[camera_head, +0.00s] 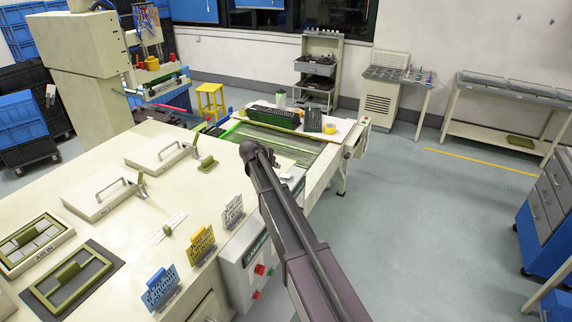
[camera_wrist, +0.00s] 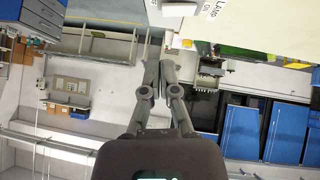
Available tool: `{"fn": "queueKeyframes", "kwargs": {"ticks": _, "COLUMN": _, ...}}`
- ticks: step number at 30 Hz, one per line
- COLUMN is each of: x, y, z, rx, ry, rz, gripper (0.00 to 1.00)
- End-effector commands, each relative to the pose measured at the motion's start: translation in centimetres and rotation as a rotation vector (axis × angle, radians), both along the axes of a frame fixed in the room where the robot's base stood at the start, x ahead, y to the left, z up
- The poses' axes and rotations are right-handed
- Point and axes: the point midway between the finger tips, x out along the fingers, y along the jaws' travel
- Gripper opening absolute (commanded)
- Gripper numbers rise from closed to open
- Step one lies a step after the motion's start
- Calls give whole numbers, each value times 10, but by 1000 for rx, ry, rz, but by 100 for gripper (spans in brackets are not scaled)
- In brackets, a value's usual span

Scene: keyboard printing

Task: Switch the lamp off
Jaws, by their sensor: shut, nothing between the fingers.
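My gripper (camera_wrist: 159,70) shows in the wrist view with its two fingers drawn in and nothing held between them. The fingers appear apart from the panel. In the head view my arm reaches beside the cream machine (camera_head: 140,135), but the fingers cannot be made out. The lamp itself is not clearly identifiable.
A control box (camera_head: 258,268) with red and green buttons is on the machine's front. Blue (camera_head: 160,287), yellow (camera_head: 202,244) and white (camera_head: 232,211) cards stand along the top edge. Open floor (camera_head: 420,210) lies to the right, beside a blue drawer cabinet (camera_head: 545,210).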

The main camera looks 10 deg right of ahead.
Motion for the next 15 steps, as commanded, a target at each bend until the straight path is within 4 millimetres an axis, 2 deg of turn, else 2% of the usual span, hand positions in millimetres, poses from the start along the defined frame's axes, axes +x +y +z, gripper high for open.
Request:
{"fn": "queueKeyframes", "kwargs": {"ticks": 1, "x": 9, "y": 4, "z": 12, "rx": -4, "ry": -13, "rz": -2, "gripper": 0}}
{"fn": "queueKeyframes", "kwargs": {"ticks": 4, "x": 16, "y": 7, "z": 19, "rx": -8, "ry": -34, "rz": -6, "gripper": 0}}
{"fn": "queueKeyframes", "kwargs": {"ticks": 15, "x": 19, "y": 8, "z": 21, "rx": -11, "ry": -47, "rz": -10, "gripper": 0}}
